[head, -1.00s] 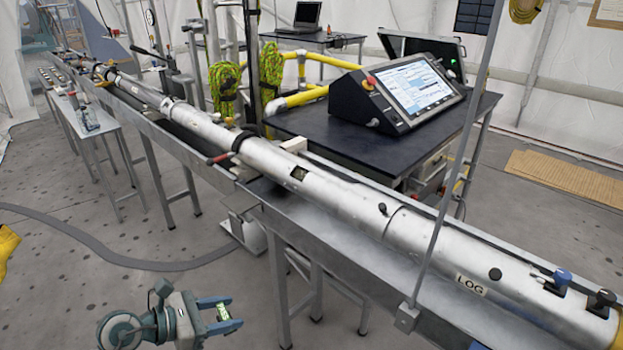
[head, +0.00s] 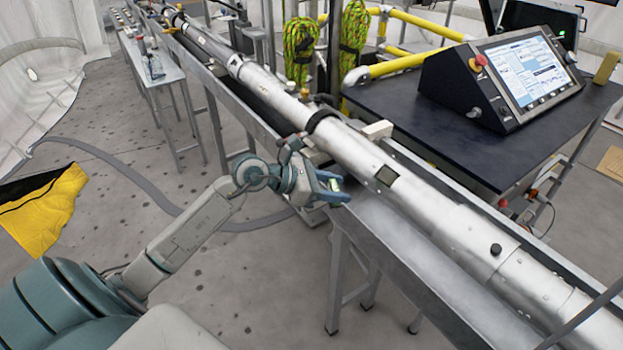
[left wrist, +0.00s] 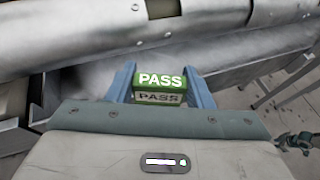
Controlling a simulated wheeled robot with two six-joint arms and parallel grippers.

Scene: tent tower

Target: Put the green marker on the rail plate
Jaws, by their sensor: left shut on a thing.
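My left gripper (head: 335,188) is shut on the green marker (head: 334,184), a small block. In the left wrist view the marker (left wrist: 161,80) shows white PASS lettering between the two blue fingers. The gripper is at the near side of the metal rail, beside the long silver tube (head: 410,195). A bare grey metal surface of the rail (head: 390,225), which may be the rail plate, lies just right of the fingers. I cannot tell whether the marker touches it. A small teal and dark part at the right edge of the left wrist view may be my right gripper (left wrist: 300,141).
A dark table (head: 440,120) with a control console (head: 520,80) stands behind the tube. A small pale block (head: 377,130) sits at the tube's far side. Rail legs and a grey floor cable (head: 120,165) are below.

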